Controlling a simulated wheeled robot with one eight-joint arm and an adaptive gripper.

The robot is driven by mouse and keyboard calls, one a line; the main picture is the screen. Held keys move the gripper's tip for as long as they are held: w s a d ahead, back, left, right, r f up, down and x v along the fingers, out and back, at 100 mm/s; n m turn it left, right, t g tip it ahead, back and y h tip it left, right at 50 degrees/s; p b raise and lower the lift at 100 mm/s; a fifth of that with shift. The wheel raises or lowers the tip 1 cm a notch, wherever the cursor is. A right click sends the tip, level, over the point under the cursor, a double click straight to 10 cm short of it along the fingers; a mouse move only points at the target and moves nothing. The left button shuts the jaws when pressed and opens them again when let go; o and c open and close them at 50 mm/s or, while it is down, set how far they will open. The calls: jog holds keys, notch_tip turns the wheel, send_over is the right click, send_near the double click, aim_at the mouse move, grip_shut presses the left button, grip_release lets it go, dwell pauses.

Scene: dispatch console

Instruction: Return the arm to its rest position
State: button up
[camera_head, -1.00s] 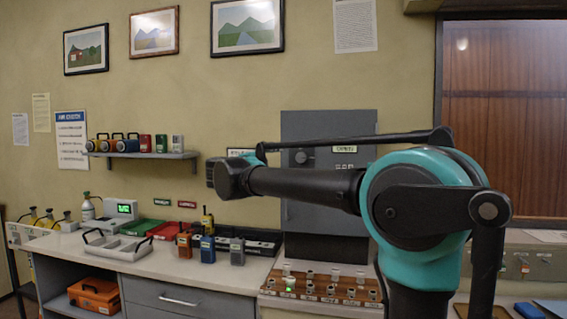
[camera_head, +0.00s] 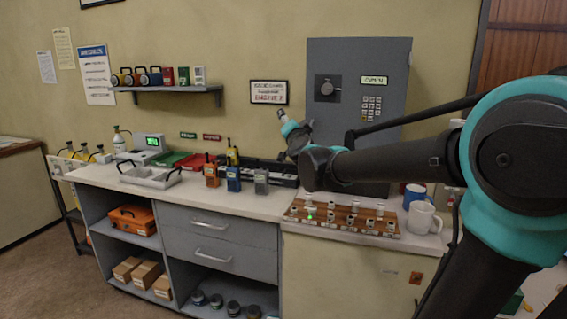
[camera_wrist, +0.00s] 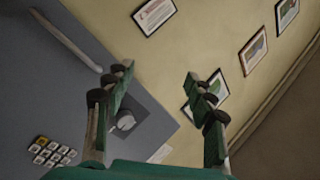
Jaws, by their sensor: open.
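My arm reaches in from the right side of the head view, with its large teal joint (camera_head: 520,150) close to the camera. Its dark link runs left to a dark elbow (camera_head: 318,168) in front of the counter. A smaller teal part with a pale tip shows beyond the elbow, before the wall left of the safe. In the wrist view my gripper (camera_wrist: 157,82) has its two green and black fingers spread wide, with nothing between them. Its view is tilted, with the safe and wall beyond the fingers.
The grey safe (camera_head: 352,70) stands behind my arm. A wooden rack (camera_head: 340,218) and mugs (camera_head: 422,217) sit on the counter below it. Radios (camera_head: 234,179) and a grey tray (camera_head: 150,177) stand farther left. A shelf (camera_head: 170,89) hangs above. Floor is open at lower left.

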jog(key=s+d+f+n+g+y, duration=0.1)
jog(key=s+d+f+n+g, duration=0.2)
jog(key=f, duration=0.5)
jog(key=s+f+n+g, duration=0.2)
jog(key=s+f, duration=0.3)
jog(key=f, duration=0.4)
jog(key=s+d+f+n+g+y, duration=0.1)
jog(key=s+d+f+n+g, duration=0.15)
jog(key=s+f, duration=0.4)
jog(key=s+d+f+g+h, duration=0.2)
jog(key=s+d+f+g, duration=0.2)
jog(key=s+f, duration=0.5)
jog(key=s+d+f+g+h, duration=0.2)
jog(key=s+d+f+g, duration=0.2)
jog(key=s+d+f, duration=0.3)
notch_tip(320, 180, down, 4)
jog(key=s, duration=0.2)
jog(key=shift+s+d+h, duration=0.25)
jog(key=shift+s+h, duration=0.15)
